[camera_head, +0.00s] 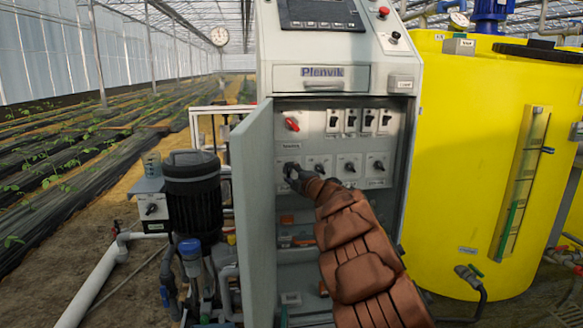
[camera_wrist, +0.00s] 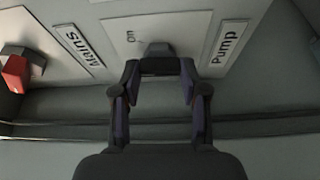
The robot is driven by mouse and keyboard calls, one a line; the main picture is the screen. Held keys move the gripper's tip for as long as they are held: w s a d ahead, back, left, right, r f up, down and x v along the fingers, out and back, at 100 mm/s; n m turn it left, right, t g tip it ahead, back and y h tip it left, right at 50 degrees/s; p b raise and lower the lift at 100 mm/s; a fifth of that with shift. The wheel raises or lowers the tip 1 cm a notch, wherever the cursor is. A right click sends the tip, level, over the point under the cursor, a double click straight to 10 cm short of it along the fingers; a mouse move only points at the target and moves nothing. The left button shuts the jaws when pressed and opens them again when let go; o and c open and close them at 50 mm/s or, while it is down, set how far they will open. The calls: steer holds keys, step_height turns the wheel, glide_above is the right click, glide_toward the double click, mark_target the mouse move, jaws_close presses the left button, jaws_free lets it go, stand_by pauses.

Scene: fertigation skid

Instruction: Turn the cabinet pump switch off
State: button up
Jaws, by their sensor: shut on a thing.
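The cabinet (camera_head: 262,210) stands open with its door swung to the left. The dark pump switch knob (camera_wrist: 159,49) sits between an "On" mark and the "Pump" label (camera_wrist: 227,42) in the wrist view. My gripper (camera_wrist: 160,70) is shut on this knob, with a finger at each side of it. In the head view my gripper (camera_head: 297,175) reaches to the left end of the lower switch row and hides most of the knob. The knob's exact angle cannot be told.
A red mains switch (camera_head: 292,124) sits above, and shows at the left in the wrist view (camera_wrist: 15,72) beside the "Mains" label (camera_wrist: 80,42). Other dark knobs (camera_head: 350,167) lie to the right. A yellow tank (camera_head: 460,150) stands right of the cabinet, a black motor (camera_head: 193,190) left.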

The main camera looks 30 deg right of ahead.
steer(key=n+g+p, duration=0.1)
steer(key=n+p, duration=0.1)
steer(key=n+g+p, duration=0.1)
steer(key=n, duration=0.1)
steer(key=shift+a+r+n+p, duration=0.1)
steer(key=shift+r+n+p, duration=0.25)
steer(key=shift+n+p, duration=0.05)
steer(key=shift+n+g+h+p, duration=0.35)
steer(key=shift+n+p, duration=0.3)
steer(key=shift+n, duration=0.25)
steer(key=shift+f+n+g+h+p, duration=0.15)
steer(key=shift+n+g+h+p, duration=0.15)
steer(key=shift+n+p, duration=0.25)
steer(key=o, duration=1.1)
steer(key=shift+o, duration=0.2)
steer(key=shift+s, duration=0.1)
steer(key=v, duration=1.1)
steer(key=shift+s+r, duration=0.2)
steer(key=shift+s, duration=0.1)
steer(key=shift+a, duration=0.1)
